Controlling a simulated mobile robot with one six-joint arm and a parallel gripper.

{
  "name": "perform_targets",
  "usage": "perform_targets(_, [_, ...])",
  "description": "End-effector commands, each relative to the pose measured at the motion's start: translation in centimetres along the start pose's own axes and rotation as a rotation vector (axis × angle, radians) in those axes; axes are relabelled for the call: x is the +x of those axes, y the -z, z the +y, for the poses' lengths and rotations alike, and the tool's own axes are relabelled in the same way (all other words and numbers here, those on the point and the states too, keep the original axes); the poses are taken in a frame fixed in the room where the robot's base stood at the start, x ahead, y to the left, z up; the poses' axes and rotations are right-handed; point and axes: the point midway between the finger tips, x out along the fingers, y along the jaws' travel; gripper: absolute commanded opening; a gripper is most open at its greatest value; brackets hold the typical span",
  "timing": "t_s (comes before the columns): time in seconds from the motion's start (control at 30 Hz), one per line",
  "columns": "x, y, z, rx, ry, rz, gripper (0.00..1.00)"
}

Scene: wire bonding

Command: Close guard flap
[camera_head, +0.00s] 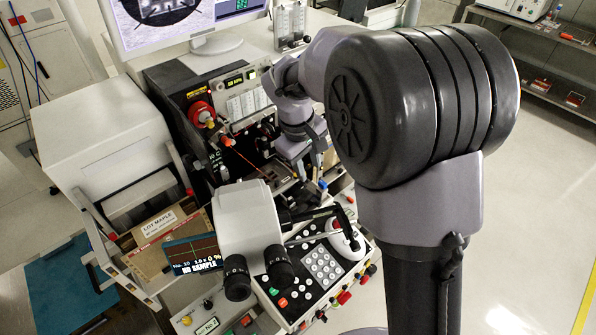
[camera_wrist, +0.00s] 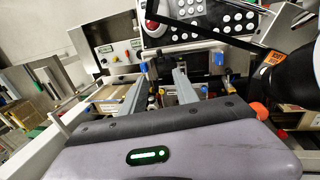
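My gripper (camera_head: 318,165) reaches into the work area of the bonding machine, in front of its dark front panel. In the wrist view my gripper (camera_wrist: 162,85) has its two grey fingers well apart, with nothing clearly held between them. I cannot make out the guard flap surely in either view. An orange knob (camera_head: 228,141) with a thin orange-red rod is left of my gripper. An orange ball (camera_wrist: 258,112) shows right of the fingers in the wrist view. I cannot tell whether either belongs to the flap, or whether the flap is open.
The microscope (camera_head: 248,225) stands in front of the work area. The keypad console (camera_head: 320,265) is to its right, with a white-and-red dome (camera_head: 345,240). A red reel (camera_head: 200,113) is at the left. A monitor (camera_head: 185,25) stands behind. Floor at right is clear.

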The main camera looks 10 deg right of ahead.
Motion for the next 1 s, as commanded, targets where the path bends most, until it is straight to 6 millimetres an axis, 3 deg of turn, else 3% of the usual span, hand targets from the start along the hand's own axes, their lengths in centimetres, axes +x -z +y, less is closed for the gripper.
perform_targets(0.13, [2.2, 0.0, -0.1, -0.001, 0.001, -0.003, 0.36])
perform_targets(0.4, [10.2, -0.1, -0.1, 0.001, 0.002, -0.004, 0.36])
perform_targets(0.6, [14.8, -0.1, -0.1, 0.002, 0.002, -0.002, 0.36])
perform_targets(0.8, [16.9, 0.0, 0.0, 0.001, 0.001, -0.001, 0.36])
perform_targets(1.0, [17.4, 0.0, 0.0, 0.002, 0.001, 0.000, 0.36])
